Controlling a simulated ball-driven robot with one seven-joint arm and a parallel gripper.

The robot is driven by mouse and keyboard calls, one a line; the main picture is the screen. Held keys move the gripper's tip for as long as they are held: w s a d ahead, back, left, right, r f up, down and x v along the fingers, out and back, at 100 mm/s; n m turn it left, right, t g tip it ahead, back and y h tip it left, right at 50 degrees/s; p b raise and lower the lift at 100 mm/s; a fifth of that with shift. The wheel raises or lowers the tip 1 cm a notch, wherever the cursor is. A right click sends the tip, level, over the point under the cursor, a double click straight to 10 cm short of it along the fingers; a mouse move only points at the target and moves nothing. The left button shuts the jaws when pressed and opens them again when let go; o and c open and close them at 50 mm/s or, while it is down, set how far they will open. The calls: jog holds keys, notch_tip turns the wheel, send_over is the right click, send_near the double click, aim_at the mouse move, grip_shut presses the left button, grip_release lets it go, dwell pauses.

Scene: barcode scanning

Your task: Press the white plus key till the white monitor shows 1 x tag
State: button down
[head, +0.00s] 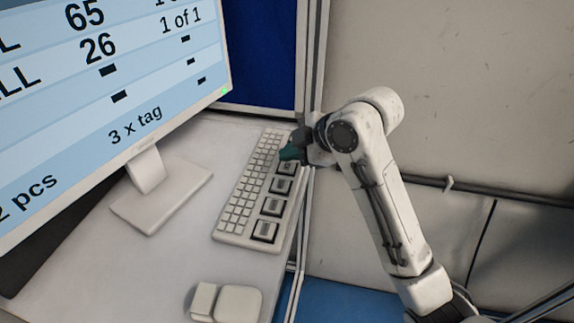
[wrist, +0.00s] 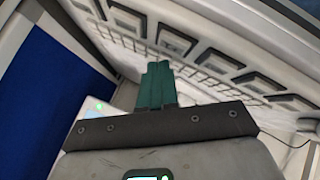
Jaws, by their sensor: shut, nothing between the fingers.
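The white monitor (head: 105,85) fills the upper left of the head view; its screen reads "3 x tag" near the bottom. The white keyboard (head: 243,205) lies on the desk beside it, with a column of large dark-framed keys along its right side. I cannot read the marks on these keys, so I cannot tell which is the plus key. My gripper (head: 288,153) is shut and empty, its green fingers over the far end of the large-key column. In the wrist view the closed fingers (wrist: 158,68) point towards the keyboard's row of large keys (wrist: 176,41). Whether they touch a key is unclear.
A white mouse-like device (head: 228,301) lies on the near part of the white desk (head: 175,262). A blue panel (head: 262,55) and a metal post (head: 313,60) stand behind the keyboard. The pale wall (head: 450,80) is behind my arm.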

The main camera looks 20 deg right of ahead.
aim_at(290, 168)
dwell(0.8)
jog(key=shift+f, duration=0.4)
jog(key=shift+f+b, duration=0.45)
dwell(0.5)
dwell(0.3)
jog(key=shift+r+p, duration=0.8)
jog(key=shift+r, duration=0.1)
notch_tip(290, 168, up, 5)
jog(key=p, duration=0.4)
jog(key=shift+f, duration=0.1)
dwell(0.7)
